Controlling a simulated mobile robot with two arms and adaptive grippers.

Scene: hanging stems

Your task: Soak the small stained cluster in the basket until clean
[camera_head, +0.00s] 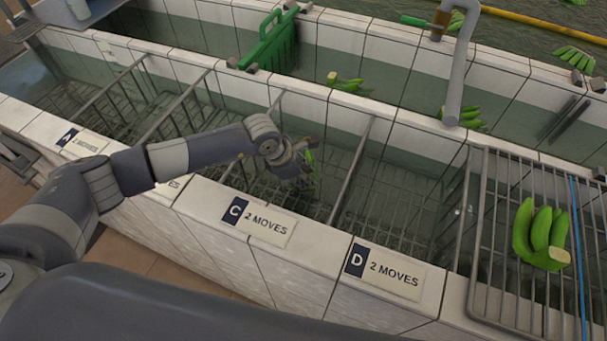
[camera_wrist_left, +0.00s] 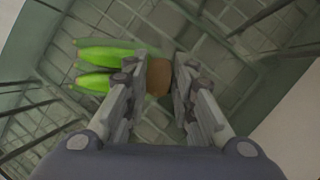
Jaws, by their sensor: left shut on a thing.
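My left gripper (camera_head: 300,160) is shut on a small green banana cluster (camera_head: 310,162), over the wire basket section (camera_head: 265,185) behind the sign marked C. In the left wrist view the left gripper (camera_wrist_left: 158,95) holds the brown crown of the cluster, and its green fingers (camera_wrist_left: 100,65) point left. Wire grid shows below it. Whether the cluster touches the water, and any stain on it, I cannot tell. In the head view the arm and gripper hide most of it. My right gripper is not in view.
Signs C (camera_head: 258,221) and D (camera_head: 384,271) read "2 MOVES". Metal dividers separate the basket sections. Another cluster (camera_head: 541,235) lies on the rack (camera_head: 492,250) at right.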

